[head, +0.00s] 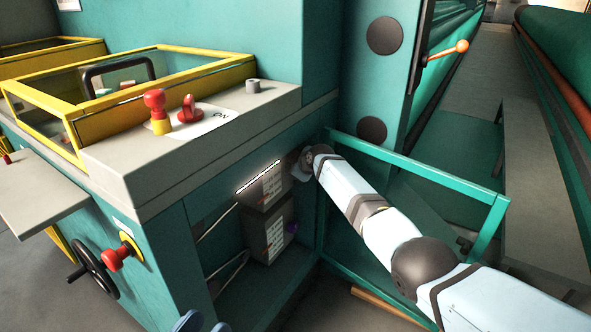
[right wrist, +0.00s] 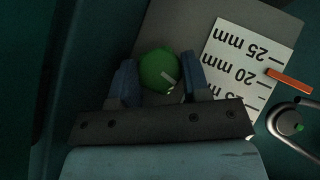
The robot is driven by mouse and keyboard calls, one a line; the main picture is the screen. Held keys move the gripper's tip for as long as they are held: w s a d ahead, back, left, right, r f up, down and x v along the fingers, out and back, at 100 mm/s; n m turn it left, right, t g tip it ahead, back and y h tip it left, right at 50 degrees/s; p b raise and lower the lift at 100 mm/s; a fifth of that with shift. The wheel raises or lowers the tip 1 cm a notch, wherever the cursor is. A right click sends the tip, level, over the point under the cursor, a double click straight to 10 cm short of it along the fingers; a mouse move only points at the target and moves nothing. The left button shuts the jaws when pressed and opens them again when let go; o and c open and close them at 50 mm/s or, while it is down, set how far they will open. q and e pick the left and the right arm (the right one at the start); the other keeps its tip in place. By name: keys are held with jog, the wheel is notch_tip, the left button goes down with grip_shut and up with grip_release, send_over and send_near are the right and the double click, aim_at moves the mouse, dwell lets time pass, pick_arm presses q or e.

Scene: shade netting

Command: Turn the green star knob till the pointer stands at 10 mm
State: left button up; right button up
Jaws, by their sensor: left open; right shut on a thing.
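The green star knob (right wrist: 160,70) sits between the blue fingers of my right gripper (right wrist: 158,80), which is shut on it. In the head view my right gripper (head: 301,166) is at the upper box, and the knob is hidden there. The white scale (right wrist: 240,65) beside the knob appears upside down, with 25 mm and 20 mm readable and lower marks partly covered by the gripper. The orange pointer (right wrist: 290,82) has its tip near 20 mm, slightly toward 25 mm. My left gripper (head: 205,323) is open and empty at the bottom edge of the head view.
A lower box with a purple knob (head: 291,229) sits below the upper box (head: 268,188). A teal frame (head: 420,164) stands open on the right. A red knob (head: 117,258) and black handwheel (head: 93,270) are on the left. A metal loop (right wrist: 290,122) lies beside the scale.

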jog(key=o, duration=0.9)
jog(key=shift+o, duration=0.2)
pick_arm(q)
jog(key=shift+f, duration=0.1)
pick_arm(e)
jog(key=shift+r, duration=0.1)
